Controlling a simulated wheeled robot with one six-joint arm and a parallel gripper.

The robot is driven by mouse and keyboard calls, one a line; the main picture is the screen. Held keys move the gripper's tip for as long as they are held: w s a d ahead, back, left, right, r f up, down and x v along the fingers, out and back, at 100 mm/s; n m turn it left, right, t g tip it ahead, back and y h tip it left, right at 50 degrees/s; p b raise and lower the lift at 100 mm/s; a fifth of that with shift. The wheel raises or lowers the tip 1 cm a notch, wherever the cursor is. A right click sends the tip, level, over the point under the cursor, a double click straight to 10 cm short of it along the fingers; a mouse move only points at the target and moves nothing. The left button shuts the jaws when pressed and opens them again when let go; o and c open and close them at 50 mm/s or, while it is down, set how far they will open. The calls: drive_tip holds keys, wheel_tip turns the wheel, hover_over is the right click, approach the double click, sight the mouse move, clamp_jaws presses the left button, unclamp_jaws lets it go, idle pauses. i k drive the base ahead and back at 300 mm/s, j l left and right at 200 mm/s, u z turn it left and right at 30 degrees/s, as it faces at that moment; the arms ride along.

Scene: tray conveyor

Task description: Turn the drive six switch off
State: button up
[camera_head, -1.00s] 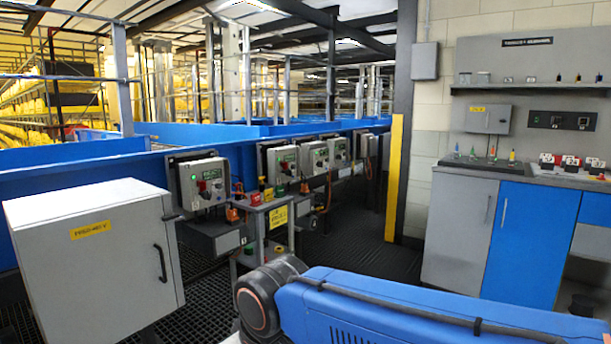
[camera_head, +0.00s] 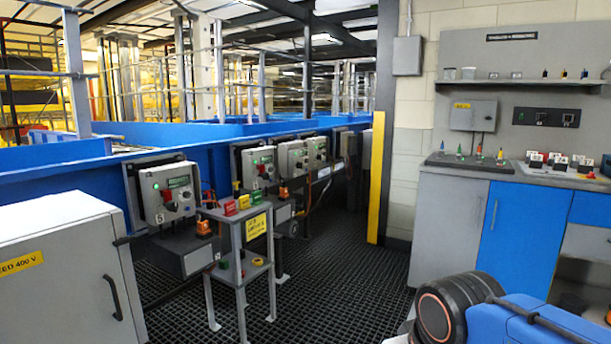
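A row of grey drive boxes hangs along the blue conveyor. The nearest drive box (camera_head: 166,193) has a green light, a red switch and a "5" at its lower corner. Behind it is a second drive box (camera_head: 258,167), also with a green light and a red switch; its number is too small to read. Further along are a third drive box (camera_head: 292,160) and a fourth (camera_head: 317,152). Which one is drive six cannot be read. My blue arm shows at the lower right, well apart from the boxes; my gripper is out of view.
A small grey stand (camera_head: 237,212) with coloured tags and a yellow sign stands before the boxes. A grey cabinet (camera_head: 75,275) fills the lower left. The dark grating floor (camera_head: 325,270) is clear in the middle. A workbench (camera_head: 448,228) stands at right.

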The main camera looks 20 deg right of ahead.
sight(265, 174)
drive_tip(key=i+j+z, duration=0.1)
drive_tip(key=i, duration=0.45)
drive_tip(key=i+j, duration=0.3)
drive_tip(key=i, duration=0.2)
drive_tip(key=i+j+z, duration=0.15)
drive_tip(key=i, duration=0.4)
drive_tip(key=i+j, duration=0.4)
drive_tip(key=i+j+z, duration=0.15)
drive_tip(key=i+j, duration=0.15)
drive_tip(key=i, duration=0.35)
